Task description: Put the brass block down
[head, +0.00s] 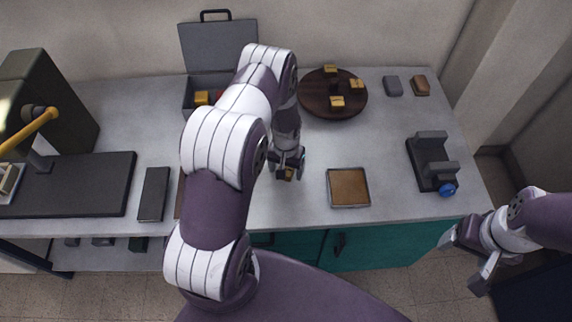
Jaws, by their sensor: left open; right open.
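A small brass block (289,175) is at the fingertips of my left gripper (287,169), over the grey worktop (255,206) and left of the shallow tray. The jaws are open around or just above the block and partly hide it. I cannot tell whether they touch it, but it appears to be at the worktop. My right gripper (468,262) is open and empty, off the front right of the worktop. Several similar yellow blocks, such as one at the front (337,101), lie on the round dark wooden turntable (318,90).
A shallow brown-lined tray (348,187) lies right of my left gripper. A dark fixture with a blue knob (446,190) stands further right. An open grey toolbox (217,48) is at the back, partly behind my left arm. A dark machine (50,105) stands far left.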

